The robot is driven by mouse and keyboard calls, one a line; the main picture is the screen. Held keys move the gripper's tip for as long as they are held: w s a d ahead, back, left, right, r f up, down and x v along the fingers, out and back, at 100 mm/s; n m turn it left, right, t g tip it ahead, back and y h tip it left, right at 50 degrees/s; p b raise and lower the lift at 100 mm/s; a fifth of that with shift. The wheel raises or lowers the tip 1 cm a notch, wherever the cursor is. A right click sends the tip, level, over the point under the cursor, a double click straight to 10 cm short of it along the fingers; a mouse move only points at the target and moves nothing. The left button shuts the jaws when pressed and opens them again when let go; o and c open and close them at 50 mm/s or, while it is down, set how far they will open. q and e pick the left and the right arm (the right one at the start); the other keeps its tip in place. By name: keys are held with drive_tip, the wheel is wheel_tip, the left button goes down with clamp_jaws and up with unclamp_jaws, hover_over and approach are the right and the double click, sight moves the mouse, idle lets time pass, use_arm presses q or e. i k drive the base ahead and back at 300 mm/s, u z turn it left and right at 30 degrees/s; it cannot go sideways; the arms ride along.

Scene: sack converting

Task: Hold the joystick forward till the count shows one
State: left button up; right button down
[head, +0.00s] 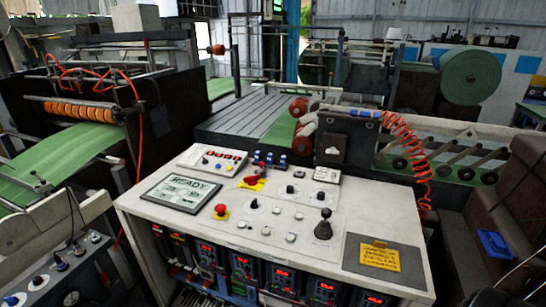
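The black joystick (323,226) stands on the right half of the white control console (270,245). It looks close to upright, with a wide dark boot at its base. I can make out neither of my grippers in the head view, and nothing touches the joystick.
A red mushroom button (221,210) and several knobs share the console top. A yellow note (380,257) lies on a dark plate right of the joystick. A coiled orange hose (408,150) hangs behind. Machines with green sheet flank the console. The air above the console is clear.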

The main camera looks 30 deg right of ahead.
sight(326, 218)
drive_tip(key=z, duration=1.45)
